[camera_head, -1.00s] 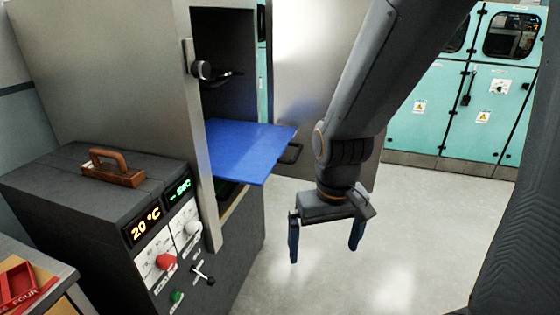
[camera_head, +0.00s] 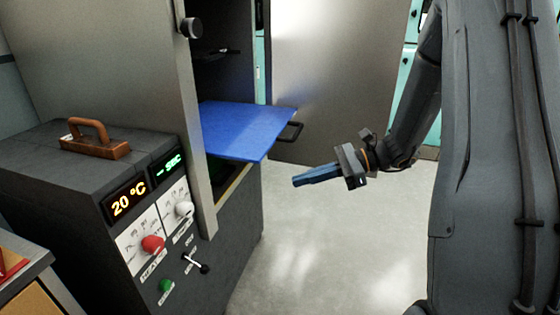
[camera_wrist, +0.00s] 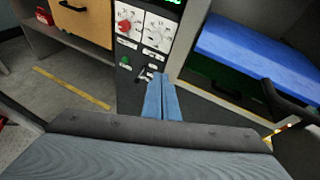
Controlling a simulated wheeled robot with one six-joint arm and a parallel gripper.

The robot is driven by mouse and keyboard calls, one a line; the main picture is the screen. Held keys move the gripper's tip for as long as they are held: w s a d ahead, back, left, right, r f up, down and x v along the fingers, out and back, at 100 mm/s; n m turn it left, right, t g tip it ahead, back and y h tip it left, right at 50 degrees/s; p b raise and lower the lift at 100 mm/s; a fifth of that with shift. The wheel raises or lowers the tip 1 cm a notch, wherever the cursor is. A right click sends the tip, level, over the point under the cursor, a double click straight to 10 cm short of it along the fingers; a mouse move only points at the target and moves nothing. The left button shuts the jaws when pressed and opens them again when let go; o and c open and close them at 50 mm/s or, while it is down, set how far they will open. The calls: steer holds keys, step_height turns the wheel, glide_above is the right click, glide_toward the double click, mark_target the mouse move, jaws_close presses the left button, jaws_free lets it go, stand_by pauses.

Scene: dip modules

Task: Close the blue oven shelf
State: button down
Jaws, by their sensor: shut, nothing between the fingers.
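The blue oven shelf (camera_head: 243,131) sticks out of the open oven (camera_head: 226,72) in the head view. A dark handle (camera_head: 291,131) is on its outer edge. My gripper (camera_head: 296,181) is shut and empty, to the right of and below the shelf, apart from it, with its blue fingers pointing left. In the wrist view the shelf (camera_wrist: 262,62) shows at the upper right and its dark handle (camera_wrist: 288,106) at the right edge. My shut fingers (camera_wrist: 161,86) point toward the control panel in that view.
The oven door (camera_head: 330,75) stands open behind the shelf. A dark control box (camera_head: 110,190) with knobs, a temperature display and a brown-handled block (camera_head: 96,145) stands at the left. The floor (camera_head: 320,240) around my gripper is clear.

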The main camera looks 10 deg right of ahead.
steer(key=w+d+r+m+t+y+b, duration=0.1)
steer(key=w+d+m+t+y+b, duration=0.1)
steer(key=w+d+m+t, duration=0.5)
steer(key=n+g+p, duration=0.1)
steer(key=n+p, duration=0.1)
glide_toward(270, 148)
steer(key=x, duration=0.5)
steer(key=shift+s+a+r, duration=0.1)
steer(key=shift+a, duration=0.2)
steer(key=shift+w+a, duration=0.25)
steer(key=shift+a, duration=0.2)
